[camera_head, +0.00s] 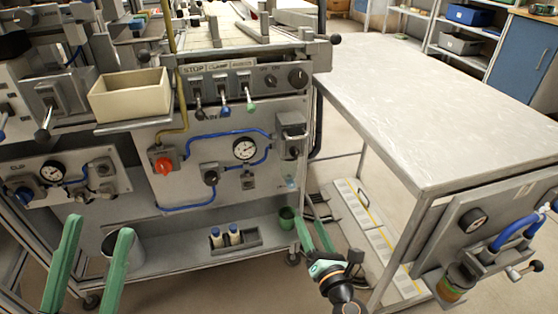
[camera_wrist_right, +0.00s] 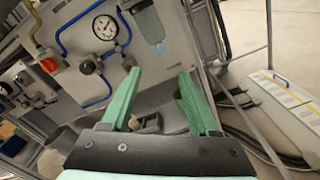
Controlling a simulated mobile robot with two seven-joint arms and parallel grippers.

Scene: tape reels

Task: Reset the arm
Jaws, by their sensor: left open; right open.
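My left gripper (camera_head: 97,224) shows at the lower left of the head view, its two green fingers pointing up and apart with nothing between them. It is in front of the lower shelf of the machine. My right gripper (camera_head: 309,220) is at the lower middle, open and empty, in front of the machine's right leg and beside the table. In the right wrist view my right gripper (camera_wrist_right: 160,72) has its green fingers spread, facing the machine's lower panel and shelf. Nothing is held by either gripper.
The machine panel (camera_head: 215,165) carries gauges, blue hoses and a red knob. A beige bin (camera_head: 131,94) sits on its ledge. A grey bucket (camera_head: 124,250) and a small holder with bottles (camera_head: 236,242) are on the shelf. The metal table (camera_head: 440,100) has a bare top.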

